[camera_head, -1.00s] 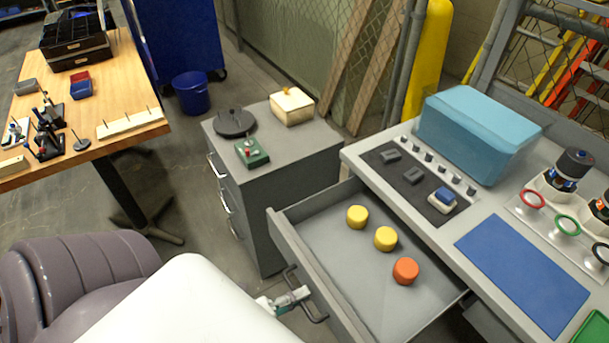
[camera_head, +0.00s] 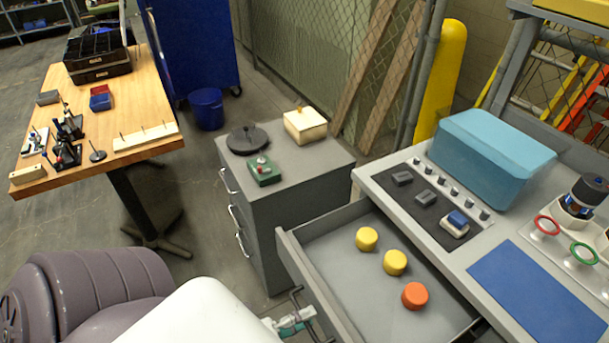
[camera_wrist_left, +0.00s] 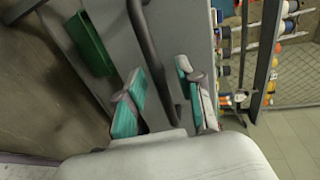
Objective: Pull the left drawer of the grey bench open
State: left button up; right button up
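The grey bench's left drawer (camera_head: 345,235) is pulled well out in the head view. Two yellow discs (camera_head: 366,238) and an orange disc (camera_head: 415,295) lie in it. Its dark bar handle (camera_head: 305,312) is on the drawer front. My left gripper (camera_head: 290,322) is at this handle. In the left wrist view, the two teal-padded fingers of the left gripper (camera_wrist_left: 163,92) stand apart, one on each side of the handle bar (camera_wrist_left: 143,35), with some gap showing. My white wrist covers the lower part of both views. My right gripper is not in view.
The bench top carries a teal box (camera_head: 490,155), a blue mat (camera_head: 535,300) and a dark switch panel (camera_head: 420,200). A grey cabinet (camera_head: 310,200) stands left of the drawer. A wooden table (camera_head: 150,100) is further left, with floor between.

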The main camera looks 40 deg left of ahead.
pick_arm(q)
jog(key=v, duration=1.1)
jog(key=shift+s, duration=0.35)
jog(key=shift+a+r, duration=0.1)
